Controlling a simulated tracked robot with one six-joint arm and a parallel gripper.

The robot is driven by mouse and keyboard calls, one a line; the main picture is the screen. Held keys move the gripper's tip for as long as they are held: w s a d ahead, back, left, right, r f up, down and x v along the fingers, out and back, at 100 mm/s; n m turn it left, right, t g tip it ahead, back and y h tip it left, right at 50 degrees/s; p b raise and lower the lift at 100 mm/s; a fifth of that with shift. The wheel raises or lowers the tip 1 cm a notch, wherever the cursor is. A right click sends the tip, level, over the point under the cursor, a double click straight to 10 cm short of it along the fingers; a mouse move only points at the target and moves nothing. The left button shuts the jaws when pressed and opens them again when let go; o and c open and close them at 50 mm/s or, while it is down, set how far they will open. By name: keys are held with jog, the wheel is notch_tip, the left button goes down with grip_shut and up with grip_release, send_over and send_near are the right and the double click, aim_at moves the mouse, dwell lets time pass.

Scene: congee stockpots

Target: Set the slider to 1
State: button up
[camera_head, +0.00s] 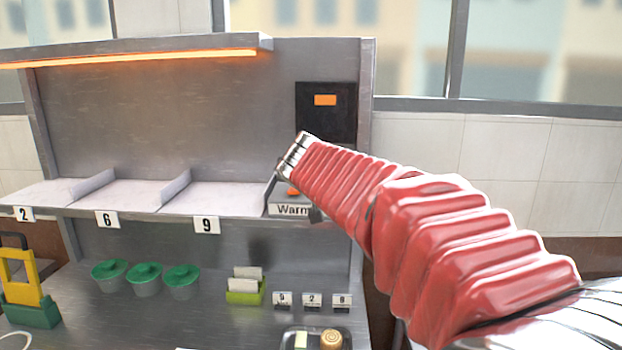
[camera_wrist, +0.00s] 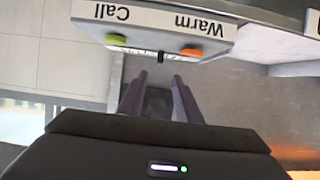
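The control box (camera_wrist: 220,25) hangs upside down in the wrist view, with "Call" and "Warm" labels, a green button (camera_wrist: 116,40) and an orange button (camera_wrist: 192,51). A small black slider knob (camera_wrist: 160,57) stands on a pale marked strip between them; the marks are too small to read. My gripper (camera_wrist: 157,77) is open, its two fingers apart and pointing at the knob, with the tips just short of it and nothing held. In the head view, the box's "Warm" label (camera_head: 288,210) shows at the shelf's right end; my red-sleeved arm hides the rest.
A dark panel (camera_head: 325,125) with an orange display is on the wall above the box. Shelf bays (camera_head: 225,197) labelled 2, 6 and 9 are empty. Below stand green-lidded pots (camera_head: 146,280), a green card holder (camera_head: 245,290), number tags (camera_head: 312,299) and a tray (camera_head: 290,340).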

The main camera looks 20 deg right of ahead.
jog(key=shift+x, duration=6.85)
jog(key=shift+f, duration=0.15)
grip_shut()
jog(key=shift+a, duration=0.1)
